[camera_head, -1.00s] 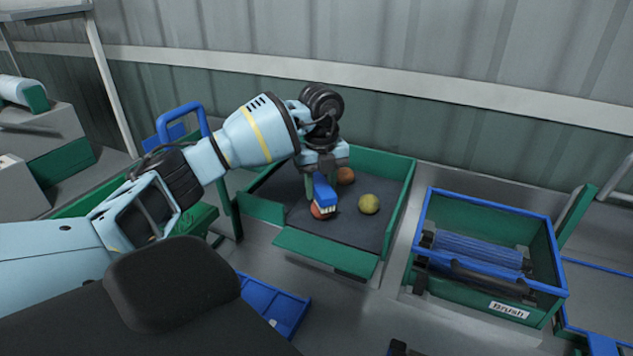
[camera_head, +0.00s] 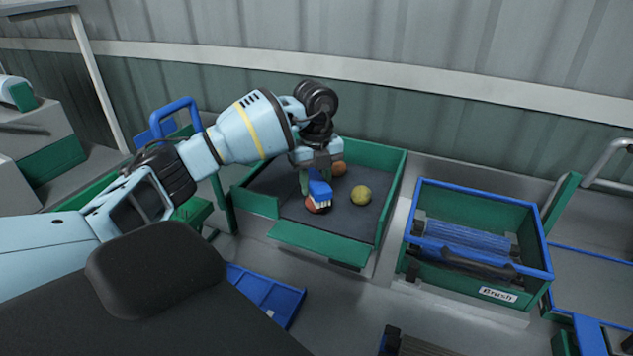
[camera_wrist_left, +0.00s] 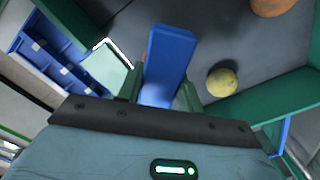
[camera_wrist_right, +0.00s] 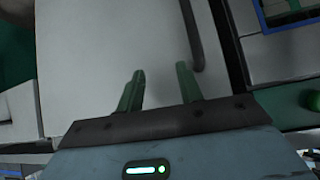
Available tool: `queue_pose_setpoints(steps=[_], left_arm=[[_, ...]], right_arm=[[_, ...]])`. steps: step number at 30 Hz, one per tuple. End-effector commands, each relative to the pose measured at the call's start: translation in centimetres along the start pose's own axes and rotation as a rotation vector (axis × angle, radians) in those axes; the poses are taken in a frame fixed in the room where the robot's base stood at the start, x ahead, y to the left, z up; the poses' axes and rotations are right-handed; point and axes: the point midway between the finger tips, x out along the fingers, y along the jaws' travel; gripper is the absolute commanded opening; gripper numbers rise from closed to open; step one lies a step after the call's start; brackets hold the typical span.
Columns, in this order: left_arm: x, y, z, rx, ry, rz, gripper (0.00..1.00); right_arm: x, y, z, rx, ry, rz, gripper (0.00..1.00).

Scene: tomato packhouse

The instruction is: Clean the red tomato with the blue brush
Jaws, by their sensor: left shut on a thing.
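My left gripper (camera_head: 316,176) is shut on the blue brush (camera_head: 319,189), which also shows in the left wrist view (camera_wrist_left: 168,60). The brush's pale bristles point down at the red tomato (camera_head: 312,207) in the green-walled tray (camera_head: 318,244). Brush and tomato overlap in the head view and seem to touch. My right gripper (camera_wrist_right: 160,85) is open and empty in the right wrist view, above a pale grey surface.
A yellow-green tomato (camera_head: 361,195) lies right of the brush; an orange one (camera_head: 338,168) lies behind, near my left gripper. A green, blue-rimmed box labelled "Brush" (camera_head: 497,294) stands to the right. A blue divided tray (camera_head: 268,297) lies in front.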

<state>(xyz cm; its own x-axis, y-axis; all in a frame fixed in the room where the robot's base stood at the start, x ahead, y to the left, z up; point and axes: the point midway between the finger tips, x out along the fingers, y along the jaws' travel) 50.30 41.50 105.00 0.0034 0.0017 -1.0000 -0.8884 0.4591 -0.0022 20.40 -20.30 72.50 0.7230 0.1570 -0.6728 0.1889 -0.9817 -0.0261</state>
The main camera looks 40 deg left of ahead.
Motion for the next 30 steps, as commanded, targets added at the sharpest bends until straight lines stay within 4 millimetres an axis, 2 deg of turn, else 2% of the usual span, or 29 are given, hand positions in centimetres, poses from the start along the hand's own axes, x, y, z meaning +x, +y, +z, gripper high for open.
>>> queue_pose_setpoints(steps=[1,30], left_arm=[[0.9,0.1,0.1,0.000,0.007,0.017,0.11],[0.4,0.1,3.9,0.002,0.003,0.007,0.11]], right_arm=[[0.0,-0.1,0.5,0.004,-0.009,-0.001,0.36],[0.2,-0.2,2.6,0.006,-0.049,-0.006,0.36]])
